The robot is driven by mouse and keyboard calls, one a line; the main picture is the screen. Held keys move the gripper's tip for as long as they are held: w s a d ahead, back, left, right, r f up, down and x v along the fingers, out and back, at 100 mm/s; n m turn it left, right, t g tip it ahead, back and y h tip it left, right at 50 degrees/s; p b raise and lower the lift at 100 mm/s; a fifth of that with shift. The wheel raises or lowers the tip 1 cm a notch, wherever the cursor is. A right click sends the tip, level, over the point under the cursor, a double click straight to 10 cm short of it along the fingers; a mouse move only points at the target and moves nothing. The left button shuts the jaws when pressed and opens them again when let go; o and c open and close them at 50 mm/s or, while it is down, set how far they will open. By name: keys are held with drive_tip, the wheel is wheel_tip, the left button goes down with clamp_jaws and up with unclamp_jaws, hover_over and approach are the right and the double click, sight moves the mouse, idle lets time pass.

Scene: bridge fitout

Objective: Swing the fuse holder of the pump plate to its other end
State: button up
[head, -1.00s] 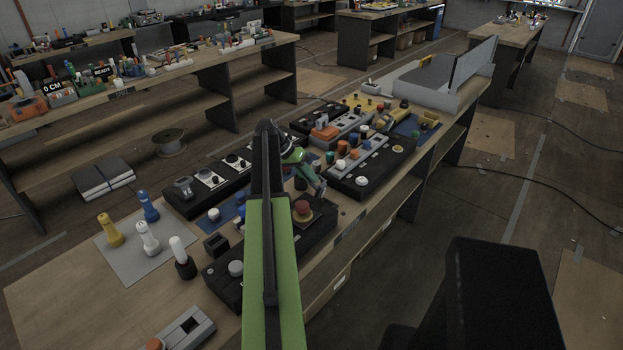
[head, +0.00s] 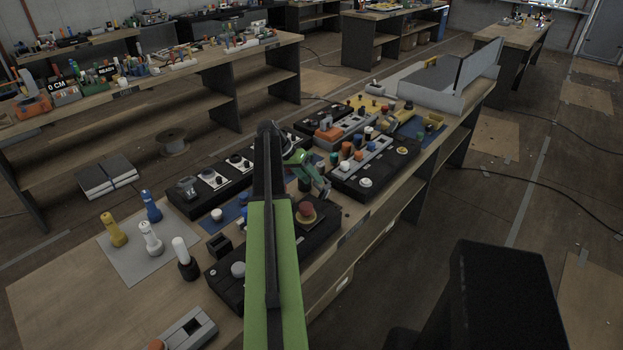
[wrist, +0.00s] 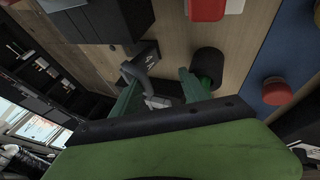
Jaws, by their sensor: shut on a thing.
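My gripper (head: 322,186) reaches down over the front edge of the crowded bench, between black control plates. In the wrist view its green fingers (wrist: 158,92) stand a little apart, with a dark grey piece (wrist: 157,101) between them. I take this piece for the fuse holder; the fingers and palm hide much of it. I cannot tell from labels which plate is the pump plate.
A black plate with a red mushroom button (head: 306,209) is close to my arm. A black plate with a white knob (head: 366,182) stands to the right. Torches on a grey mat (head: 122,262) stand at left.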

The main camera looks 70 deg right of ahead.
drive_tip(key=shift+w+a, duration=0.1)
drive_tip(key=shift+w, duration=0.1)
drive_tip(key=p+v, duration=1.4)
drive_tip(key=v, duration=0.3)
drive_tip(key=shift+r+p, duration=0.2)
drive_tip(key=shift+p, duration=0.1)
